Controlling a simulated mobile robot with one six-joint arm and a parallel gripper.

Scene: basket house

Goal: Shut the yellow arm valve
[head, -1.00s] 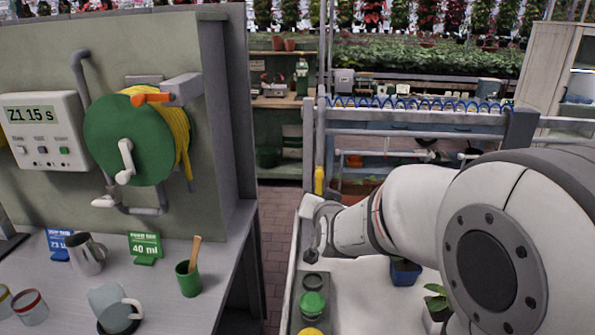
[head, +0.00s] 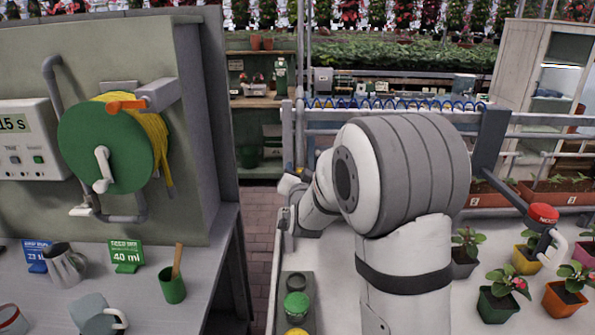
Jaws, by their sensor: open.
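A small bit of yellow (head: 299,171) shows at the grey post behind my wrist. It looks like the yellow valve handle, but most of it is hidden and I cannot tell its angle now. My gripper (head: 288,200) is at the end of my arm, just in front of and below that yellow part, over the left edge of the white bench. It is open and seems empty. Its fingertips are small and partly hidden, and I cannot tell whether they touch anything.
A grey pipe frame with a blue coiled hose (head: 390,104) stands behind my arm. Potted plants (head: 500,298) and a red-knobbed handle (head: 540,214) are at right. A green hose reel (head: 105,145) and a side counter (head: 205,262) with cups are at left. Brick floor lies between.

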